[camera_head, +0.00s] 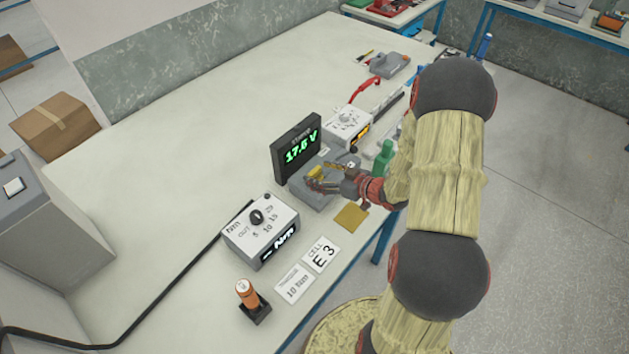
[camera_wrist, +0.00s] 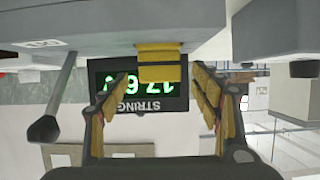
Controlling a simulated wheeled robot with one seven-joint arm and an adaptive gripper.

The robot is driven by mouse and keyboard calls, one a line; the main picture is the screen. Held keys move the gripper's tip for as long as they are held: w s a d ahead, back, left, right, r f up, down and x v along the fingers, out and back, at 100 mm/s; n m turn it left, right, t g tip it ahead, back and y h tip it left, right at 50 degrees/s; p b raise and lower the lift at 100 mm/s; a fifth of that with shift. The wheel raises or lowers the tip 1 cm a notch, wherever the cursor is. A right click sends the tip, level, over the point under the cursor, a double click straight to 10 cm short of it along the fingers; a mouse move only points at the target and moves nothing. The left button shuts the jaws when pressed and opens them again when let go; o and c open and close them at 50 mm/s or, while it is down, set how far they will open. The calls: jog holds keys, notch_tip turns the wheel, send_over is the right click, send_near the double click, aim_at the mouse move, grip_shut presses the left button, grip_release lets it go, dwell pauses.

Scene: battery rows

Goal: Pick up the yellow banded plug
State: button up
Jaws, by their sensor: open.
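The yellow banded plug (camera_wrist: 162,62) shows in the wrist view as a yellow block with a darker band, at the grey battery unit. In the head view it appears as a small yellow patch (camera_head: 315,172) on the grey unit (camera_head: 309,196), partly covered by my gripper. My gripper (camera_wrist: 161,82) is open, with one finger to each side of the plug in the wrist view. There are visible gaps between the fingers and the plug. In the head view my gripper (camera_head: 326,178) is over the grey unit, below the display.
A black display (camera_head: 296,149) reading about 17.6 V stands right behind the grey unit. A white dial box (camera_head: 262,229) is at lower left, another (camera_head: 348,124) beyond. A green bottle (camera_head: 382,160) stands near my wrist. A yellow square (camera_head: 351,216) lies on the table.

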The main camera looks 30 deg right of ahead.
jog(key=shift+x, duration=1.45)
jog(key=shift+f, duration=0.1)
jog(key=shift+c, duration=1.4)
jog(key=c, duration=1.1)
